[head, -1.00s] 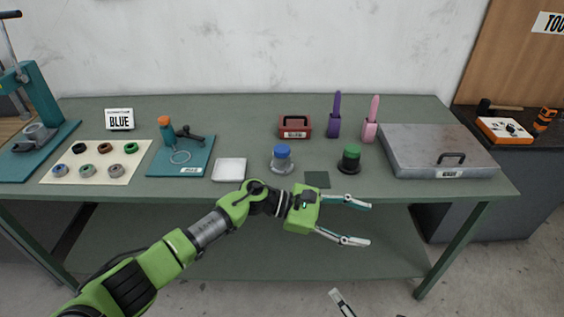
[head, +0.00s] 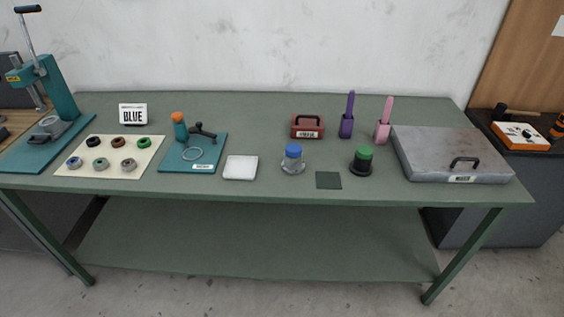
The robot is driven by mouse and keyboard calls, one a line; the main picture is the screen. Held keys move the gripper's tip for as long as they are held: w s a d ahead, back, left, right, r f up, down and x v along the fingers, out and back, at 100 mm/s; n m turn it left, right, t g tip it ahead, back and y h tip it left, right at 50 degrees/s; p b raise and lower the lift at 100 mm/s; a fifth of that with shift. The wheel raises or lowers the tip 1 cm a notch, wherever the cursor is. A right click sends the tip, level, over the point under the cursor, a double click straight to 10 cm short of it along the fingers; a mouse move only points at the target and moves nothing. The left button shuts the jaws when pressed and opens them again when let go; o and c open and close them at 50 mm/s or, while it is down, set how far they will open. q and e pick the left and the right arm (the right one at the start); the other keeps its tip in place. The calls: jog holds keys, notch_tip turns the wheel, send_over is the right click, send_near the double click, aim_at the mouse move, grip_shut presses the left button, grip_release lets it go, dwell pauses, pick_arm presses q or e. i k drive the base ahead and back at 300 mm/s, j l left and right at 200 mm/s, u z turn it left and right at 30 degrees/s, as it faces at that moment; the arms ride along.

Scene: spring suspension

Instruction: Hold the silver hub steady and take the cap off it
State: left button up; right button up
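The silver hub (head: 293,168) stands upright on the workbench near its front edge, right of the white tray. A blue cap (head: 293,151) sits on top of it. To its right stands a black hub (head: 361,169) with a green cap (head: 364,153). Neither of my grippers shows in the head view, and nothing touches the silver hub.
Around the hub on the green bench (head: 270,110) are a white tray (head: 240,168), a dark square pad (head: 328,180), a red box (head: 307,126), purple (head: 347,124) and pink (head: 383,132) holders, and a grey lidded box (head: 450,151). A teal fixture (head: 190,158) stands left.

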aim_at(290, 166)
jog(key=i+l+u, duration=0.15)
jog(key=l+u, duration=0.15)
jog(key=i+l+u, duration=0.1)
jog(key=l+u, duration=0.55)
jog(key=i+l, duration=0.05)
